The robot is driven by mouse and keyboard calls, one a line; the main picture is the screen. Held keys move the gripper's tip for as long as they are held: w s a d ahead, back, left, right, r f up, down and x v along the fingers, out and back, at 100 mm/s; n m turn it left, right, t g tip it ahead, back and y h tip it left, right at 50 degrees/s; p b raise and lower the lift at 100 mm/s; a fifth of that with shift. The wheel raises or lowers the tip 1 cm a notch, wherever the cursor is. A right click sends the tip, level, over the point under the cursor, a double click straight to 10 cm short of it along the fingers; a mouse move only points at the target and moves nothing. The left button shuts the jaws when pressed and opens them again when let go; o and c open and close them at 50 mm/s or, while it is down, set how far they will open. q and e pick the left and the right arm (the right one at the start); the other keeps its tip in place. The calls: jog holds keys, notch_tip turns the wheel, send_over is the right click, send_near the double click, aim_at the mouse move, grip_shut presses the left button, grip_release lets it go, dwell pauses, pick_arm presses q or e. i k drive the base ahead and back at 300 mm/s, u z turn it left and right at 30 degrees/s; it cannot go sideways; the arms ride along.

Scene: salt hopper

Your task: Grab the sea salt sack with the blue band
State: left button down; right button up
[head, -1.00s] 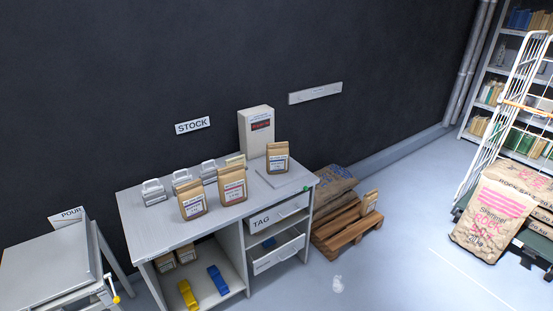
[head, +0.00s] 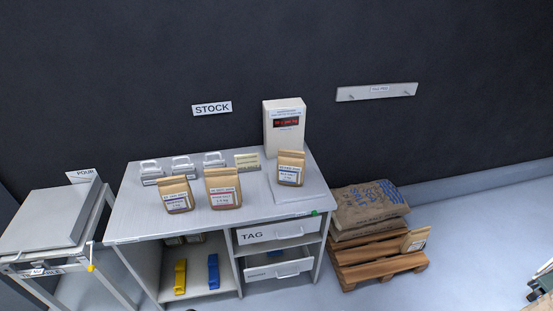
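A big brown sack (head: 368,207) with blue print lies flat on a wooden pallet (head: 382,262), to the right of the desk. A small paper bag (head: 415,240) leans at the pallet's right front corner.
A grey pouring stand (head: 45,220) is at left. Floor is clear right of the pallet (head: 470,235); a trolley corner (head: 543,283) shows far right.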

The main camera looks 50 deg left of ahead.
aim_at(290, 164)
jog(key=u, duration=0.7)
jog(key=i, duration=0.9)
jog(key=u, duration=1.05)
